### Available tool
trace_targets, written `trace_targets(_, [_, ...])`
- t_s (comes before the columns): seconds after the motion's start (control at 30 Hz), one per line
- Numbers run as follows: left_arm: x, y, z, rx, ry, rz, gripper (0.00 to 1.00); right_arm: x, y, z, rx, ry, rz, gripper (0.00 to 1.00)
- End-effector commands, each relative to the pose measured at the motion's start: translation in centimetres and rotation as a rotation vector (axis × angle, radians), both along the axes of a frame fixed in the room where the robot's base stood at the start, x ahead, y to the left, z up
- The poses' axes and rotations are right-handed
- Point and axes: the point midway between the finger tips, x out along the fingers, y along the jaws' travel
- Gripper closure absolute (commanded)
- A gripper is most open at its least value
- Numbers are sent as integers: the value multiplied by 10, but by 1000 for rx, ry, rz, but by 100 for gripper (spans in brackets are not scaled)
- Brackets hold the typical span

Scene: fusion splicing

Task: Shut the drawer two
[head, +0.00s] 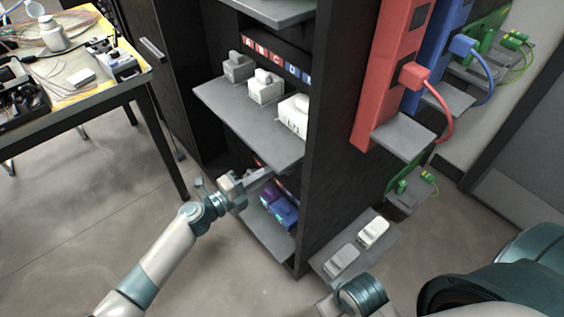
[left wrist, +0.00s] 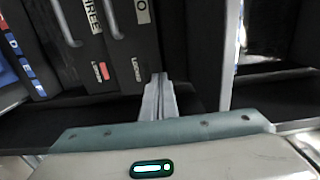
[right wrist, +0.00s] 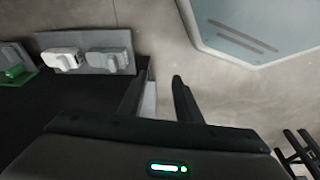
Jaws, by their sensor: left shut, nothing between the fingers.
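The black cabinet (head: 335,110) stands in the middle of the head view with its open side to the left.
Grey shelves (head: 235,110) with white devices (head: 266,88) jut out above my left gripper. Blue and purple items (head: 278,211) sit on a lower shelf. Red and blue power strips (head: 388,80) hang on the right side. A yellow-topped table (head: 85,92) stands left.

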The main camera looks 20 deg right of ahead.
Motion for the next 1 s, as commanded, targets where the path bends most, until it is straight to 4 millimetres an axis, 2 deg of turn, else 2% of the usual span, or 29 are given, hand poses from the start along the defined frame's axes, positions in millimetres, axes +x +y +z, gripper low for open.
trace_targets(0.1, [-6, 18, 0, 1, 0, 0, 100, 3, 0, -2, 0, 0, 1, 69])
trace_targets(0.23, [-10, 29, 0, 1, 0, 0, 100, 3, 1, -3, 2, -2, 2, 69])
trace_targets(0.63, [-12, 35, 0, 0, 0, -1, 100, 2, 3, -4, 4, -1, 5, 69])
trace_targets(0.67, [-12, 35, 0, 0, 0, -1, 100, 1, 3, -4, 4, 0, 5, 71])
trace_targets(0.7, [-12, 35, 0, -1, 1, 0, 100, 1, 3, -4, 5, 1, 5, 81])
trace_targets(0.8, [-11, 36, 1, -9, 9, 12, 100, -2, 3, -5, 4, 5, 5, 100])
trace_targets(1.0, [-4, 46, 9, -89, 90, 138, 100, -4, 3, -6, 4, 9, 5, 100])
